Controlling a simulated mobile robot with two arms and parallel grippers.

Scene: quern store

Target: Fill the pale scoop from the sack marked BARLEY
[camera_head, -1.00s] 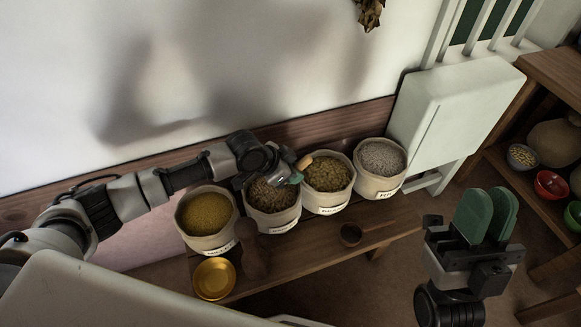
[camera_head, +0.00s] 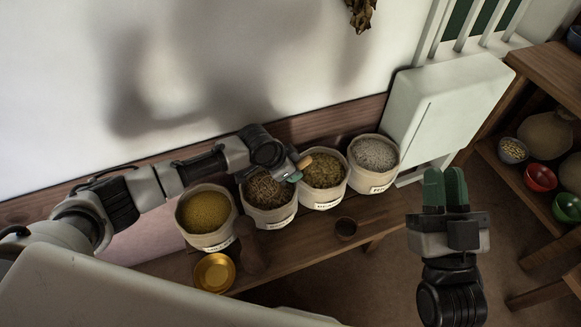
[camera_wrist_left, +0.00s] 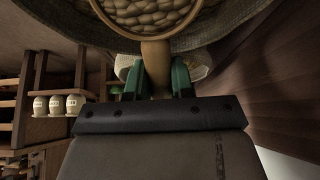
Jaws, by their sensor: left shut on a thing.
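My left gripper (camera_head: 295,173) is low over the row of open sacks, by the second and third from the left. In the left wrist view its green fingers (camera_wrist_left: 156,80) are shut on the tan handle of the pale scoop (camera_wrist_left: 155,58). The scoop's round rim frames pale, lumpy grain at the top edge; how full it is cannot be told. In the head view only its tan handle end (camera_head: 305,161) shows. The third sack (camera_head: 321,199) holds yellowish grain, the second (camera_head: 266,211) browner grain. I cannot read which is marked BARLEY. My right gripper (camera_head: 445,190) is shut and empty, right of the bench.
The left sack (camera_head: 207,240) holds yellow grain, the right sack (camera_head: 374,183) pale grain. A gold bowl (camera_head: 214,272), a dark wooden piece (camera_head: 255,256) and a dark cup (camera_head: 346,229) are on the bench (camera_head: 300,252). Shelves with coloured bowls (camera_head: 540,177) stand at right.

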